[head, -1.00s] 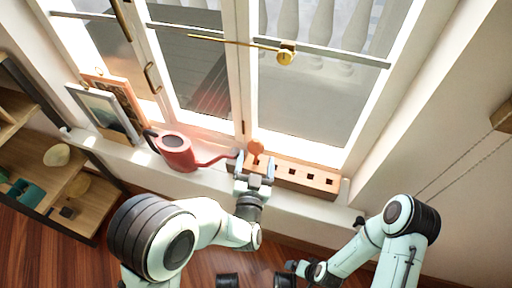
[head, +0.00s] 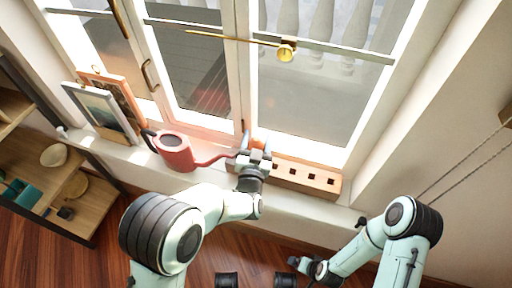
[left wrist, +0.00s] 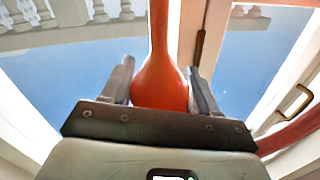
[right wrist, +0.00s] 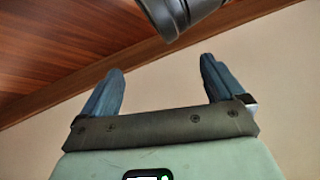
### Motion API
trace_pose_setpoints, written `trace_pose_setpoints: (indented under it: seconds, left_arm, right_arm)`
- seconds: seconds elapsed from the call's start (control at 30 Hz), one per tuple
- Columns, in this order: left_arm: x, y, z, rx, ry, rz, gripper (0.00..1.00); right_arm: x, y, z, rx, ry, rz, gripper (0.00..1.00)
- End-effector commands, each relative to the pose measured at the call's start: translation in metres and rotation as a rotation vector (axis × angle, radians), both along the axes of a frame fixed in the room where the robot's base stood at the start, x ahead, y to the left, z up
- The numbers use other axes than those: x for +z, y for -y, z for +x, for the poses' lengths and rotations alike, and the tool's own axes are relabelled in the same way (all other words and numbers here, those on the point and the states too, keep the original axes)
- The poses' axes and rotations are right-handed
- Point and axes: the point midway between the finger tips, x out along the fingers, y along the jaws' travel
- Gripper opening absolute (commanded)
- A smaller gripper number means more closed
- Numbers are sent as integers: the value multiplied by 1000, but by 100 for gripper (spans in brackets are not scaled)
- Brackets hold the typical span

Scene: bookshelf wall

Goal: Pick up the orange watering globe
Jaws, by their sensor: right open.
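The orange watering globe (head: 258,138) stands at the left end of the planter box (head: 308,177), by the window. In the left wrist view its round orange bulb (left wrist: 160,92) lies between my left gripper's fingers, with the stem running off the top edge. My left gripper (head: 256,142) has a finger close on each side of the bulb. I cannot tell whether both fingers press on it. The planter end under the globe is hidden by my gripper. My right gripper (right wrist: 163,82) is open and empty, low and away from the sill.
A red watering can (head: 176,152) stands just left on the sill, its spout reaching close to my left gripper. Framed pictures (head: 105,112) lean farther left. A wooden shelf (head: 75,190) is at far left. Window glass (head: 310,100) is close behind the globe.

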Motion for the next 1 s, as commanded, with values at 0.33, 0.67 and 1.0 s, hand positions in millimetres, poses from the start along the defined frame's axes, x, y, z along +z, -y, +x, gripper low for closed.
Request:
trace_pose_setpoints:
  seconds: [0.33,0.67,1.0]
  left_arm:
    - [0,0,0,0,1,-1,22]
    - [24,0,0,0,4,-3,22]
    - [98,0,-1,0,7,-5,22]
  right_arm:
    - [0,0,0,0,-1,0,96]
    - [8,-5,-9,10,-24,12,96]
    - [32,-22,-41,45,-107,54,96]
